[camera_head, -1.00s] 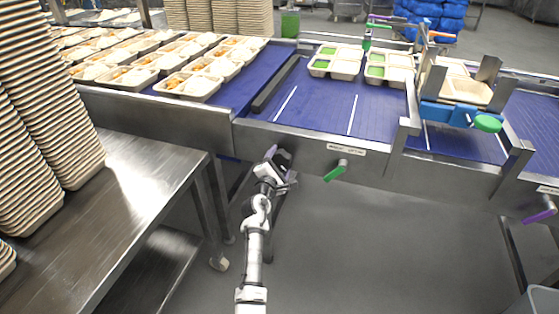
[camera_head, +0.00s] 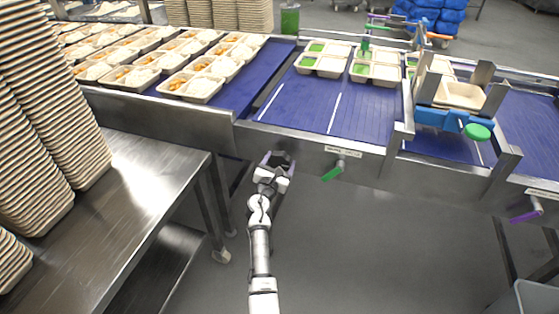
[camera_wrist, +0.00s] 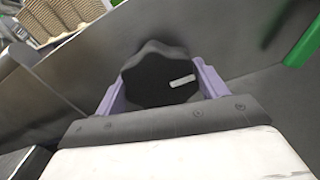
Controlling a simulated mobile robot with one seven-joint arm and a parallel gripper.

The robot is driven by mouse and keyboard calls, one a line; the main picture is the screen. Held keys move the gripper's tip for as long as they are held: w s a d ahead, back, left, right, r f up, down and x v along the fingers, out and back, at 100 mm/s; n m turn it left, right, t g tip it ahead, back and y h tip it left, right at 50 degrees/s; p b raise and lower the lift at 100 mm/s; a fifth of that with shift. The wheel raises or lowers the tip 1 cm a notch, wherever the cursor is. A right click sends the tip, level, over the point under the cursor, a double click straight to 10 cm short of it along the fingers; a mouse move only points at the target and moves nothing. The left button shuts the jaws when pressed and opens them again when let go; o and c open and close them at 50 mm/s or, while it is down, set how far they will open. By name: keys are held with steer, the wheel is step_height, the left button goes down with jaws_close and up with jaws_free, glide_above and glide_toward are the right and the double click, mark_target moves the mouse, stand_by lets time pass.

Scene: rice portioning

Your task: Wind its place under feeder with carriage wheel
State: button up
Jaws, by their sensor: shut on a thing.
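My gripper (camera_head: 278,162) is at the front face of the conveyor, left of the green lever. In the wrist view its two purple fingers (camera_wrist: 158,88) are shut on the sides of a dark lobed wheel (camera_wrist: 150,70) with a short white mark on its face. In the head view the wheel is mostly hidden by my gripper. The feeder (camera_head: 445,100), with a blue carriage and a green round knob (camera_head: 477,132), stands over the belt at the right. Trays with green portions (camera_head: 328,64) sit on the blue belt (camera_head: 330,105) left of it.
A green lever (camera_head: 334,171) sticks out right of my gripper; a purple lever (camera_head: 526,214) is farther right. A steel table (camera_head: 140,185) with tall tray stacks (camera_head: 50,110) stands at left. Filled trays (camera_head: 190,85) lie on the far-left belt.

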stand_by(0.4)
steer(key=o, duration=1)
steer(key=v, duration=1.3)
steer(key=shift+s+a+b, duration=0.1)
steer(key=shift+s+b, duration=0.25)
